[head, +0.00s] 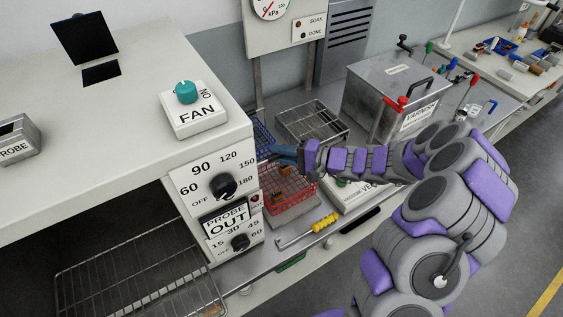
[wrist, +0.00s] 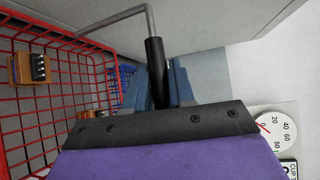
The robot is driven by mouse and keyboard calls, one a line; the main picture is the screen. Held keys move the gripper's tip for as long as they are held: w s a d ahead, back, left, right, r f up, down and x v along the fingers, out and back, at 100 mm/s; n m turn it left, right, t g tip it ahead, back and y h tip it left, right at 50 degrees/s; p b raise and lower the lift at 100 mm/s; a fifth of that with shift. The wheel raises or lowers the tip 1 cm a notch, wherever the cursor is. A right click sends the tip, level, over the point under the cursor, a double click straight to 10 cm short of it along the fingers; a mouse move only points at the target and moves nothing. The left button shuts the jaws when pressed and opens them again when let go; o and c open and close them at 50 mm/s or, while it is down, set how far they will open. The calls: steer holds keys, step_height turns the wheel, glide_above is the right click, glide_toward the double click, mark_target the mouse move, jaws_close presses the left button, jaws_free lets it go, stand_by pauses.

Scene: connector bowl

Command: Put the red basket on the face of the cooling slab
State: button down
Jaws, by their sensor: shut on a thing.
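The red wire basket (head: 290,197) is right of the oven's dial panel in the head view, with small brown parts inside. In the wrist view the basket (wrist: 55,37) fills the left side, and a brown connector block (wrist: 28,69) shows in it. My gripper (head: 274,152) is above the basket's back edge. In the wrist view its blue fingers (wrist: 157,83) are closed around the black grip of a bent grey rod handle (wrist: 122,17) that runs to the basket. A plain grey slab (head: 297,214) shows under or just before the basket; whether they touch is unclear.
The oven panel (head: 215,195) stands close left of the basket. A blue basket (head: 262,134) and a wire tray (head: 311,122) are behind. A metal varnish tank (head: 385,95) is at right. A yellow-handled tool (head: 325,222) lies in front, and a wire rack (head: 130,275) extends lower left.

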steer(key=shift+d+f, duration=0.1)
steer(key=shift+f, duration=1.4)
steer(key=shift+b, duration=0.3)
steer(key=shift+f, duration=0.15)
steer(key=c, duration=1)
jaws_free()
steer(key=shift+o, duration=0.2)
steer(key=shift+r, duration=0.2)
steer(key=p+v, duration=0.2)
steer(key=v, duration=1)
